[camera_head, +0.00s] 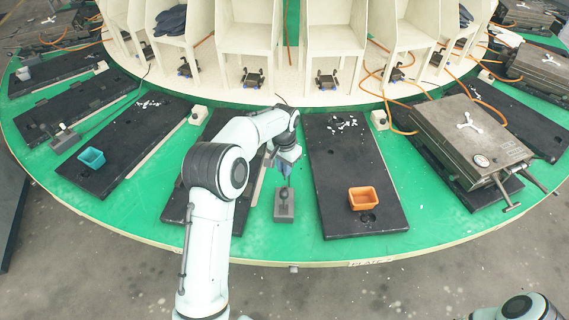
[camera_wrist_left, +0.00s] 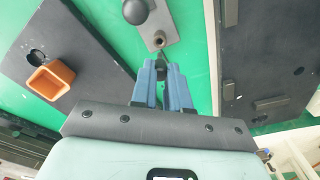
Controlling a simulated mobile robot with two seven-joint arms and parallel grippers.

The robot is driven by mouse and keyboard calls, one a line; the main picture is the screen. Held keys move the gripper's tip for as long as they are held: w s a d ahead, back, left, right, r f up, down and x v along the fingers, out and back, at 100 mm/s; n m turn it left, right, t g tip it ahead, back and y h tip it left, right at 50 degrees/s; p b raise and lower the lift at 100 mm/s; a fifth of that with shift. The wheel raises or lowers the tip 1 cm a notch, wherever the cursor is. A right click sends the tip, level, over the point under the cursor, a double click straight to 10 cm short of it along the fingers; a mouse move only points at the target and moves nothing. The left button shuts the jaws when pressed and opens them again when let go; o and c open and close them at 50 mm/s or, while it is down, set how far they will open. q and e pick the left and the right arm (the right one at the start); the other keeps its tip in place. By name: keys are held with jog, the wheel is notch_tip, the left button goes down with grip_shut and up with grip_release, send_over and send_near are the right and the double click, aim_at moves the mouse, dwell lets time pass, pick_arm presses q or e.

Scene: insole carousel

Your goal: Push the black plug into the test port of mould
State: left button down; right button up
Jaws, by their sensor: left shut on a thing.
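My left gripper (camera_head: 285,180) points down over the green turntable, just behind a small grey plate (camera_head: 284,212) with a black ball knob. In the left wrist view its two blue fingers (camera_wrist_left: 163,75) are shut on a small dark piece, seemingly the black plug (camera_wrist_left: 161,66), mostly hidden between the fingertips. Just beyond the tips, the grey plate (camera_wrist_left: 170,25) shows a small round hole (camera_wrist_left: 158,40) and the black ball knob (camera_wrist_left: 136,11). The plug appears apart from this hole. I cannot tell which opening is the test port. My right gripper is out of view.
An orange bin (camera_head: 364,198) stands on the black mould plate (camera_head: 335,160) to the right. A teal bin (camera_head: 91,158) is at the left. A closed metal mould (camera_head: 470,138) with handles and a gauge stands at the right. Cream booths (camera_head: 250,40) line the back.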

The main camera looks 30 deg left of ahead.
pick_arm(q)
jog(key=shift+f+b, duration=0.3)
jog(key=shift+f, duration=1.55)
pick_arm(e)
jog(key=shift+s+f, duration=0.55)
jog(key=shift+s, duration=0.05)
pick_arm(q)
jog(key=shift+p, duration=0.3)
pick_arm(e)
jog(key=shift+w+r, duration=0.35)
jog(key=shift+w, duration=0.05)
pick_arm(q)
jog(key=shift+f+b, duration=0.4)
jog(key=shift+f, duration=1.65)
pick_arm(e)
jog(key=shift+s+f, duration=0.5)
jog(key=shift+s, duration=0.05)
pick_arm(q)
jog(key=c, duration=1)
grip_release()
jog(key=shift+c, duration=0.2)
notch_tip(320, 180, up, 14)
jog(key=shift+f+p, duration=0.25)
jog(key=shift+p, duration=0.25)
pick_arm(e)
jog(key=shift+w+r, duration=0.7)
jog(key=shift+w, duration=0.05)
